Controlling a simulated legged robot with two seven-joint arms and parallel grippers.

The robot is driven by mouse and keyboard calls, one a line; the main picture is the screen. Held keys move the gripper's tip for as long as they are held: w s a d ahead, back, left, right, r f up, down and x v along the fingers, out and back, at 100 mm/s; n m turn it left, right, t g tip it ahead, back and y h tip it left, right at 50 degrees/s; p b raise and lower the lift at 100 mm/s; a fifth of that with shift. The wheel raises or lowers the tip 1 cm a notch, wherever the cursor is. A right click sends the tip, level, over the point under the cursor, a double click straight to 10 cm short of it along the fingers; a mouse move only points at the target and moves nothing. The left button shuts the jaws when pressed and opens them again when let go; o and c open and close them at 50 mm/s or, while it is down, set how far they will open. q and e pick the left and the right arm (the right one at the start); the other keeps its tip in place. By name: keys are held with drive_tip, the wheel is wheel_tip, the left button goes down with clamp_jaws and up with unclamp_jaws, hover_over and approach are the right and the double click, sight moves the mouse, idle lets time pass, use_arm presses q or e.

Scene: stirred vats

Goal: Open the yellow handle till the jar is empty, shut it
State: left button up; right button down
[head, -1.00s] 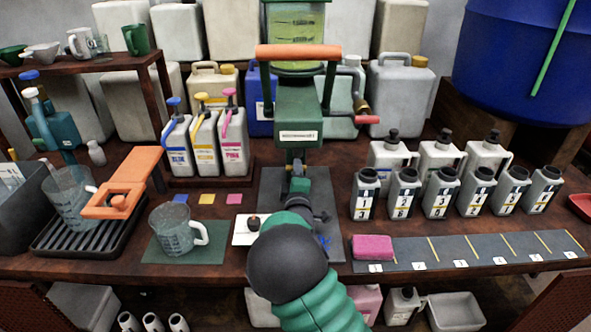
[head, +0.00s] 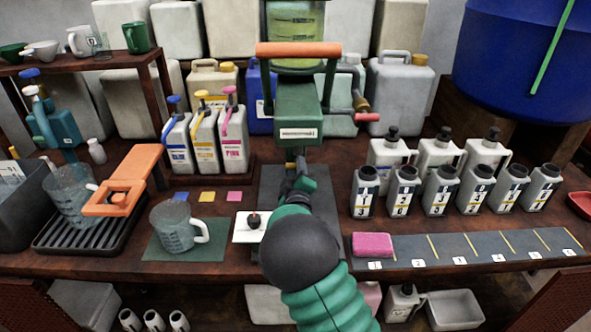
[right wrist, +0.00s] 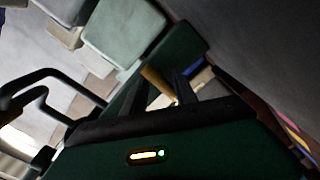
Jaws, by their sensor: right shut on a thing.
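A clear jar (head: 292,22) with yellow-green liquid sits at the top of the green stand (head: 297,101), its upper part cut off by the picture's edge. Below the stand's body, a small yellow handle (head: 290,166) shows just at my right gripper (head: 299,172). In the right wrist view the yellow handle (right wrist: 156,82) lies between the two dark fingers (right wrist: 162,92), which are shut on it. My own arm hides much of the area below the handle. My left gripper is not in view.
An orange bar (head: 298,49) and a red-tipped lever (head: 366,117) belong to the stand. A measuring jug (head: 172,228) stands on a green mat at left. Several numbered bottles (head: 440,190) stand at right. A pink sponge (head: 372,245) lies at the front on a dark strip.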

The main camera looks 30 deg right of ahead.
drive_tip(key=shift+s+d+f, duration=0.1)
drive_tip(key=shift+f, duration=0.1)
drive_tip(key=c, duration=1.1)
unclamp_jaws()
drive_tip(key=shift+o, duration=0.3)
drive_tip(key=shift+d, duration=0.1)
drive_tip(key=p+v, duration=0.3)
drive_tip(key=v, duration=1.3)
drive_tip(key=shift+a+p, duration=0.25)
drive_tip(key=shift+p, duration=0.15)
drive_tip(key=shift+s+a, duration=0.1)
drive_tip(key=shift+s, duration=0.15)
drive_tip(key=shift+f, duration=0.1)
